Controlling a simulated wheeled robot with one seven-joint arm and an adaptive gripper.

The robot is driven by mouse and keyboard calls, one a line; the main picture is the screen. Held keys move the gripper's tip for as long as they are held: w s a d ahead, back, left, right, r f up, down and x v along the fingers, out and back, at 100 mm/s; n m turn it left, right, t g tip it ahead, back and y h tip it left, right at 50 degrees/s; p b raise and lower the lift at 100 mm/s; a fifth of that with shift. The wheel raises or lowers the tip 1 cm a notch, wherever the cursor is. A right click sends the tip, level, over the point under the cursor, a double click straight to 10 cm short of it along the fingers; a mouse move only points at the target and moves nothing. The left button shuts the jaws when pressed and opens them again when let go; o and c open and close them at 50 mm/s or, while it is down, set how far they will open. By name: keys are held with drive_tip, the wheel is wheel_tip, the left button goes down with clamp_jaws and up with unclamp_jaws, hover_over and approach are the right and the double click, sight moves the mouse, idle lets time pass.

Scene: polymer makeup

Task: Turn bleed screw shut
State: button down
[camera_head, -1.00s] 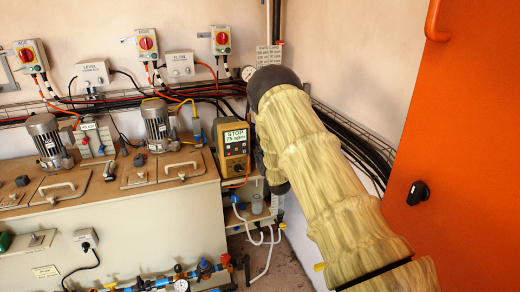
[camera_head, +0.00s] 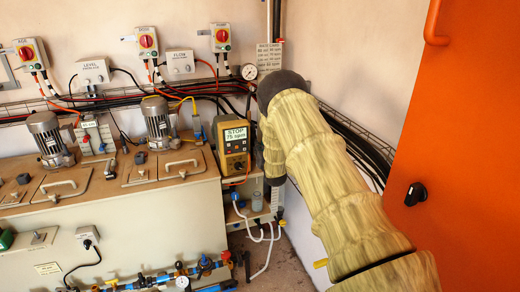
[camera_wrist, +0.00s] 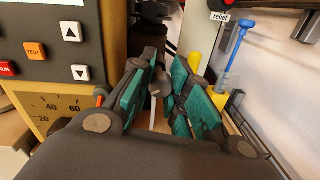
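In the wrist view my gripper (camera_wrist: 164,72) reaches away from the camera. Its two teal-padded fingers stand apart with a narrow gap. A small grey rounded knob (camera_wrist: 157,84) with a pale stem below it shows in that gap. I cannot tell whether the pads touch it, or whether it is the bleed screw. A blue-topped stem (camera_wrist: 235,48) stands to the right of the fingers, near a "relief" label (camera_wrist: 219,17). In the head view my arm hides the fingers and what lies between them.
The pump controller (camera_head: 235,143) reads STOP 75 spm, left of my arm; it also shows in the wrist view (camera_wrist: 40,45). A yellow post (camera_wrist: 195,62) stands behind the right finger. A pressure gauge (camera_head: 249,72) and cables are on the wall. An orange door (camera_head: 465,150) is at right.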

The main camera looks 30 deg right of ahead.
drive_tip(key=shift+f+m+b, duration=0.35)
drive_tip(key=shift+m+b, duration=0.45)
drive_tip(key=shift+b, duration=1.7)
drive_tip(key=m+b, duration=0.2)
drive_tip(key=b, duration=0.1)
drive_tip(key=shift+r+b, duration=0.15)
drive_tip(key=shift+b, duration=0.2)
drive_tip(key=m+b, duration=0.2)
drive_tip(key=m, duration=0.1)
drive_tip(key=shift+m, duration=0.3)
drive_tip(key=m+b, duration=0.1)
drive_tip(key=m, duration=0.2)
drive_tip(key=shift+r, duration=0.1)
drive_tip(key=m+b, duration=0.1)
drive_tip(key=m, duration=0.2)
drive_tip(key=shift+m+y, duration=0.3)
drive_tip(key=shift+m, duration=0.1)
drive_tip(key=m, duration=0.3)
drive_tip(key=shift+s+g, duration=0.1)
drive_tip(key=shift+g, duration=0.2)
drive_tip(key=m, duration=0.3)
drive_tip(key=shift+d+m+y+b, duration=0.1)
drive_tip(key=shift+m+y+b, duration=0.2)
drive_tip(key=shift+m+y, duration=0.1)
drive_tip(key=shift+m, duration=1.5)
